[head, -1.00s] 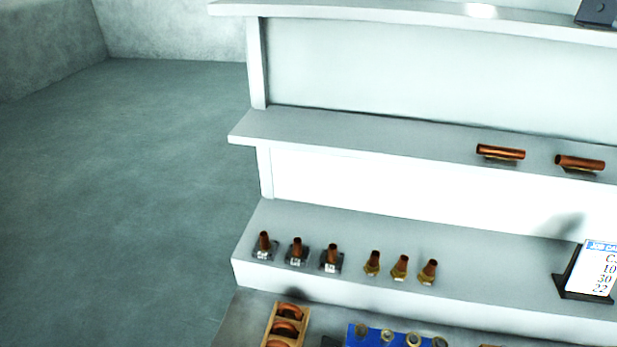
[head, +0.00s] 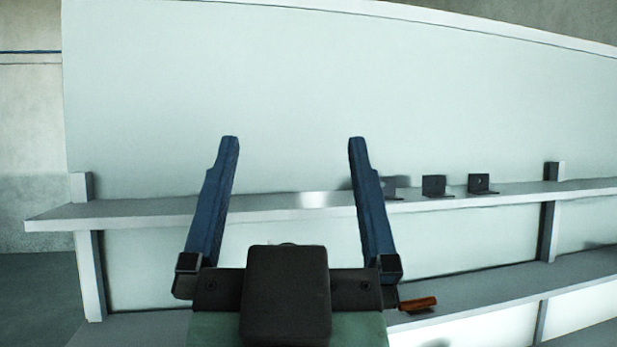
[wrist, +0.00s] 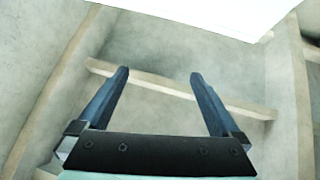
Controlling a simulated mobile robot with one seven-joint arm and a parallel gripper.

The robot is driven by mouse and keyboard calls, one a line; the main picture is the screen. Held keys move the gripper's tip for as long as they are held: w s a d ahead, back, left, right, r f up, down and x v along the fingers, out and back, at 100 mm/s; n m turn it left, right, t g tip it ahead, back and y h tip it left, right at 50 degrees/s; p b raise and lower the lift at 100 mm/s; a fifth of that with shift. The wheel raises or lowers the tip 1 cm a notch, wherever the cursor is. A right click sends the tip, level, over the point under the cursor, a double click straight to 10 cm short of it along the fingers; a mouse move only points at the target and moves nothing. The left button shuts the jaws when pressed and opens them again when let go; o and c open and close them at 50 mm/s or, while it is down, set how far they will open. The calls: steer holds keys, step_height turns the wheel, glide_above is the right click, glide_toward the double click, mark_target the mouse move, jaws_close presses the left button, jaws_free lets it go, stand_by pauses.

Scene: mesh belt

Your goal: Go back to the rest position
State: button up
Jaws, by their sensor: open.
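My gripper (head: 294,142) is raised in front of the shelf unit in the head view. Its two blue fingers stand wide apart with nothing between them. It also shows in the wrist view (wrist: 158,74), open and empty, with only bare wall and beams behind it.
The upper shelf (head: 130,213) runs across behind my gripper. Dark brackets (head: 434,186) stand on it, one partly hidden by the right finger. A copper tube (head: 418,303) lies on the shelf below, right of my gripper. The back panel (head: 300,90) above is bare.

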steer(key=shift+t+h, duration=0.4)
steer(key=shift+t, duration=0.3)
steer(key=s+r, duration=0.1)
steer(key=s+d+r, duration=0.1)
steer(key=shift+s+d+r, duration=0.1)
steer(key=shift+s+r, duration=0.25)
steer(key=shift+r, duration=0.05)
step_height(320, 180, down, 6)
steer(key=b, duration=0.5)
steer(key=shift+r+b, duration=0.1)
steer(key=shift+b, duration=0.2)
